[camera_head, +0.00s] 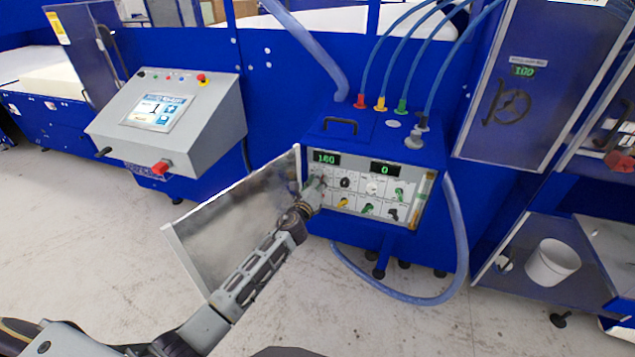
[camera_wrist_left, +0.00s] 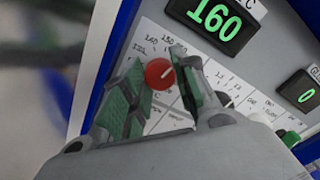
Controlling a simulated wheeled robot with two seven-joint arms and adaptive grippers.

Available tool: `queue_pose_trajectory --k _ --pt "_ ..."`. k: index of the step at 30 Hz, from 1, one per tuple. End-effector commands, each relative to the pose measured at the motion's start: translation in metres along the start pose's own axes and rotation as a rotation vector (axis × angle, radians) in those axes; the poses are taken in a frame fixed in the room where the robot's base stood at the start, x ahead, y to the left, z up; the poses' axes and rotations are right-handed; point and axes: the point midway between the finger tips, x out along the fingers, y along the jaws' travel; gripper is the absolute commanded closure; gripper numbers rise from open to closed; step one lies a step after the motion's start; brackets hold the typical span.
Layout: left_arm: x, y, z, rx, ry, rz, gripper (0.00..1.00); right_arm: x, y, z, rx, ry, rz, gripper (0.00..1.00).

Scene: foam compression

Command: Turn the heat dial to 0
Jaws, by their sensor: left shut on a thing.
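The heat dial (camera_wrist_left: 159,74) is a small red round knob with a pale pointer mark, on a white printed panel in the left wrist view. The green display (camera_wrist_left: 217,20) beside it reads 160, and it shows in the head view (camera_head: 326,158) too. My left gripper (camera_wrist_left: 157,68) has its two fingers on either side of the red knob and is shut on it. In the head view my left gripper (camera_head: 314,187) reaches the upper left of the blue control box (camera_head: 432,150) and hides the dial. My right gripper is not in view.
A second display (camera_head: 385,170) reads 0. Several other knobs (camera_head: 372,188) sit close to the right and below. An open metallic door panel (camera_head: 235,220) stands left of the box, close to my left arm. Blue hoses (camera_head: 465,240) loop at the right.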

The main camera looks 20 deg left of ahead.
Motion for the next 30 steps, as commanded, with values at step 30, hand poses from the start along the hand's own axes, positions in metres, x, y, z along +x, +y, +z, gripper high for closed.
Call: queue_pose_trajectory --k 30 --pt "0.0 0.002 0.0 -0.857 -0.003 0.001 0.95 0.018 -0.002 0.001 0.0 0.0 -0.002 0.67"
